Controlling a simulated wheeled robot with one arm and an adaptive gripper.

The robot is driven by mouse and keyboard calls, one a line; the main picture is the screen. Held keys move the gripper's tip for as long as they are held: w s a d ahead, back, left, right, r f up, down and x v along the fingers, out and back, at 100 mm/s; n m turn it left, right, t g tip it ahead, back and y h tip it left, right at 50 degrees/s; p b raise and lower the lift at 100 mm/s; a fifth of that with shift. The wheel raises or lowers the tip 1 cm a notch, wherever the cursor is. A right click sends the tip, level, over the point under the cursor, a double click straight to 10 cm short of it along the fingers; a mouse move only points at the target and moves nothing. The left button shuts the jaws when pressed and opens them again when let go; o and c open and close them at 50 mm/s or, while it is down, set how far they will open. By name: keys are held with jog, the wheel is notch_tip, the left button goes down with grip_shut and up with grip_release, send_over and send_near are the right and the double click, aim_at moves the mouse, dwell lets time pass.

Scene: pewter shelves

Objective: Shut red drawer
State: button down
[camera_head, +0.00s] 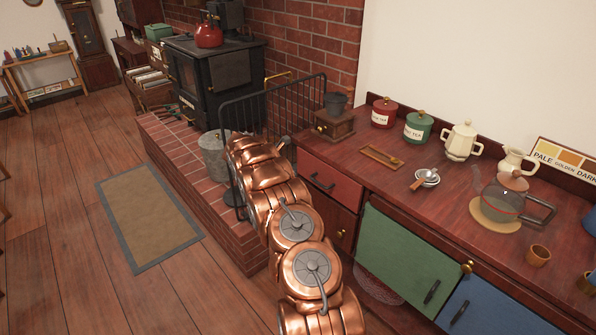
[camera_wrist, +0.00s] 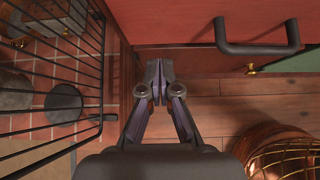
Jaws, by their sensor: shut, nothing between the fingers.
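The red drawer (camera_head: 330,182) is at the left end of the dark wooden cabinet in the head view, with a dark bar handle. Its red front (camera_wrist: 190,32) and handle (camera_wrist: 257,48) also show at the top of the wrist view. How far the drawer stands out is hard to tell. My gripper (camera_wrist: 158,72) is shut and empty, its fingertips just below the red front and left of the handle in that view. Contact cannot be made out. In the head view my copper-coloured arm hides part of the cabinet's left side and most of the gripper.
A black wire guard (camera_head: 262,105) stands close on the left, and its bars (camera_wrist: 90,80) fill the wrist view's left side. A metal bucket (camera_head: 213,155) stands on the brick hearth. The counter holds a wooden grinder (camera_head: 334,125). Open floor lies left, around the rug (camera_head: 148,215).

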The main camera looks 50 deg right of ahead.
jog(key=b+v, duration=0.1)
jog(key=v, duration=0.8)
jog(key=shift+b, duration=0.3)
jog(key=shift+r, duration=0.1)
jog(key=s+a+r+m+y+p, duration=0.1)
jog(key=s+a+r+m+y, duration=0.1)
jog(key=s+a+r+m, duration=0.6)
jog(key=s+a+r+m+y+p, duration=0.1)
jog(key=s+a+r+y, duration=0.1)
jog(key=s+a+r, duration=0.75)
jog(key=s+a+f+m+y, duration=0.2)
jog(key=s+a+m+y, duration=0.3)
jog(key=s+a, duration=2.2)
jog(key=m, duration=0.2)
jog(key=shift+s+a+m+g+y+p, duration=0.3)
jog(key=shift+s+a+m+g+p, duration=0.1)
jog(key=shift+f, duration=0.15)
